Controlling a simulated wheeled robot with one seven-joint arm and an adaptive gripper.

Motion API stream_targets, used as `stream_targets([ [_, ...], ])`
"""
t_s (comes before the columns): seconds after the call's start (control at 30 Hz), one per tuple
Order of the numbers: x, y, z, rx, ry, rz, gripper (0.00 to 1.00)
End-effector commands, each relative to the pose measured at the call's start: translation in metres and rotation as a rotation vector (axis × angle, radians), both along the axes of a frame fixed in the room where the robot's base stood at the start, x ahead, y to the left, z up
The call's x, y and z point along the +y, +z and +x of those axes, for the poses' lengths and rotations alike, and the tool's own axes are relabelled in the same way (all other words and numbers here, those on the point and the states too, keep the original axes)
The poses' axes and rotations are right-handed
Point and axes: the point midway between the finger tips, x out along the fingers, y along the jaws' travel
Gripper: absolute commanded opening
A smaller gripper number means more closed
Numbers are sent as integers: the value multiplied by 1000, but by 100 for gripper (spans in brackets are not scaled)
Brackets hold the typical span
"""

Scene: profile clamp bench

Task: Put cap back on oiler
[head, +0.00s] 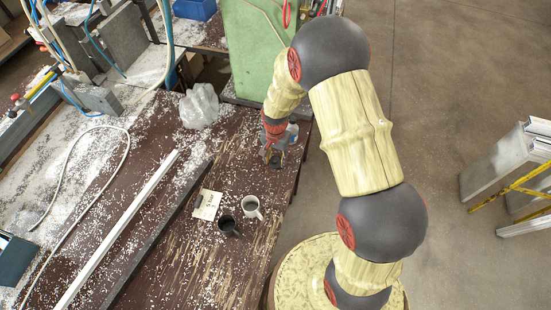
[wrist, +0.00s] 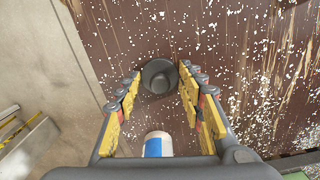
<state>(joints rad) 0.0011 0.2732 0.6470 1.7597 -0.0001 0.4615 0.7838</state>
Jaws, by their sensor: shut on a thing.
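My gripper (head: 271,152) is over the right edge of the brown bench, pointing down. In the wrist view its yellow-padded fingers (wrist: 160,76) are shut on a dark grey round piece with a small raised knob, which looks like the cap (wrist: 158,79). I cannot make out clearly which thing is the oiler; my arm hides part of this spot.
A clear plastic bag (head: 199,106) lies further back. A green panel (head: 250,50) rises behind my gripper. White chips litter the bench.

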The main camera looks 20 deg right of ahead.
Motion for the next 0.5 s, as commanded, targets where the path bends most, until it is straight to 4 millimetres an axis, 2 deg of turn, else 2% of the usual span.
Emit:
stream_targets([
  [0.33,0,-1,0,0,0,0,56],
  [0.5,0,-1,0,0,0,0,57],
])
